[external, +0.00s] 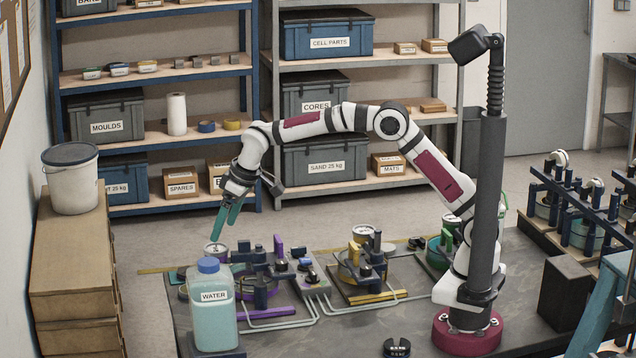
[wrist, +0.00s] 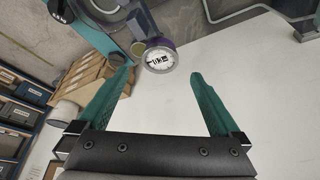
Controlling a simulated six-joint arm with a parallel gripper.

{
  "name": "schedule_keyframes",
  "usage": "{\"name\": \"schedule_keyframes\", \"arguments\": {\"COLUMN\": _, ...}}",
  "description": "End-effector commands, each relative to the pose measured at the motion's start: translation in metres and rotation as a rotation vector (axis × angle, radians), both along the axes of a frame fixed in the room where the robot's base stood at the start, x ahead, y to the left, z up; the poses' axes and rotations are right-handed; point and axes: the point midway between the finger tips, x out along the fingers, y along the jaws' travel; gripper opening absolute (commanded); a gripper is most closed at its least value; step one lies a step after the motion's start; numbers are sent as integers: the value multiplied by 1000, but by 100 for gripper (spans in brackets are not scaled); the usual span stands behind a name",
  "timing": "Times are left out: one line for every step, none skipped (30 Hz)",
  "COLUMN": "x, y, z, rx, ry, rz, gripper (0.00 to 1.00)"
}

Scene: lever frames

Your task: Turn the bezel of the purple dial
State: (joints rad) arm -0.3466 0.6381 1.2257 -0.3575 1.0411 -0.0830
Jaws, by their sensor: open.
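The purple dial (wrist: 159,59) shows at the upper middle of the wrist view, with a white face, dark markings and a purple bezel ring around it. In the external view a white-faced dial (external: 215,249) stands at the left end of the bench, just below my gripper; its bezel colour is hard to tell there. My gripper (external: 223,229) has teal fingers pointing down above this dial. In the wrist view my gripper (wrist: 158,76) is open, with the dial beyond and between the fingertips, apart from both. Nothing is held.
A water jug (external: 212,312) stands in front of the dial, close to my gripper. Purple and blue valve fittings (external: 262,262) crowd its right side. A yellow station (external: 361,268) lies further right.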

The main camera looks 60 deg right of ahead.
Motion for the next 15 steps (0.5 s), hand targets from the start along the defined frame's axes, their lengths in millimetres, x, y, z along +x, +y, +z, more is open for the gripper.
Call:
{"name": "schedule_keyframes", "arguments": {"x": -6, "y": -1, "z": 17, "rx": 2, "ry": -6, "rz": -1, "gripper": 100}}
{"name": "schedule_keyframes", "arguments": {"x": -10, "y": -2, "z": 26, "rx": 2, "ry": -5, "rz": 0, "gripper": 100}}
{"name": "schedule_keyframes", "arguments": {"x": -15, "y": -2, "z": 39, "rx": 2, "ry": -5, "rz": 0, "gripper": 100}}
{"name": "schedule_keyframes", "arguments": {"x": -18, "y": -3, "z": 47, "rx": 2, "ry": -5, "rz": -1, "gripper": 100}}
{"name": "schedule_keyframes", "arguments": {"x": -22, "y": -4, "z": 55, "rx": 2, "ry": -4, "rz": -1, "gripper": 100}}
{"name": "schedule_keyframes", "arguments": {"x": -26, "y": -5, "z": 65, "rx": 1, "ry": -4, "rz": 1, "gripper": 100}}
{"name": "schedule_keyframes", "arguments": {"x": -29, "y": -5, "z": 72, "rx": 1, "ry": -3, "rz": 0, "gripper": 100}}
{"name": "schedule_keyframes", "arguments": {"x": -31, "y": -6, "z": 78, "rx": 2, "ry": -3, "rz": -1, "gripper": 100}}
{"name": "schedule_keyframes", "arguments": {"x": -34, "y": -6, "z": 85, "rx": 2, "ry": -2, "rz": -1, "gripper": 100}}
{"name": "schedule_keyframes", "arguments": {"x": -36, "y": -7, "z": 89, "rx": 1, "ry": -2, "rz": 1, "gripper": 100}}
{"name": "schedule_keyframes", "arguments": {"x": -37, "y": -7, "z": 92, "rx": 0, "ry": -1, "rz": 0, "gripper": 100}}
{"name": "schedule_keyframes", "arguments": {"x": -39, "y": -7, "z": 96, "rx": 0, "ry": -1, "rz": 0, "gripper": 100}}
{"name": "schedule_keyframes", "arguments": {"x": -40, "y": -8, "z": 98, "rx": 0, "ry": -1, "rz": 0, "gripper": 100}}
{"name": "schedule_keyframes", "arguments": {"x": -41, "y": -8, "z": 99, "rx": 0, "ry": 0, "rz": 0, "gripper": 100}}
{"name": "schedule_keyframes", "arguments": {"x": -41, "y": -8, "z": 100, "rx": 0, "ry": 1, "rz": -1, "gripper": 100}}
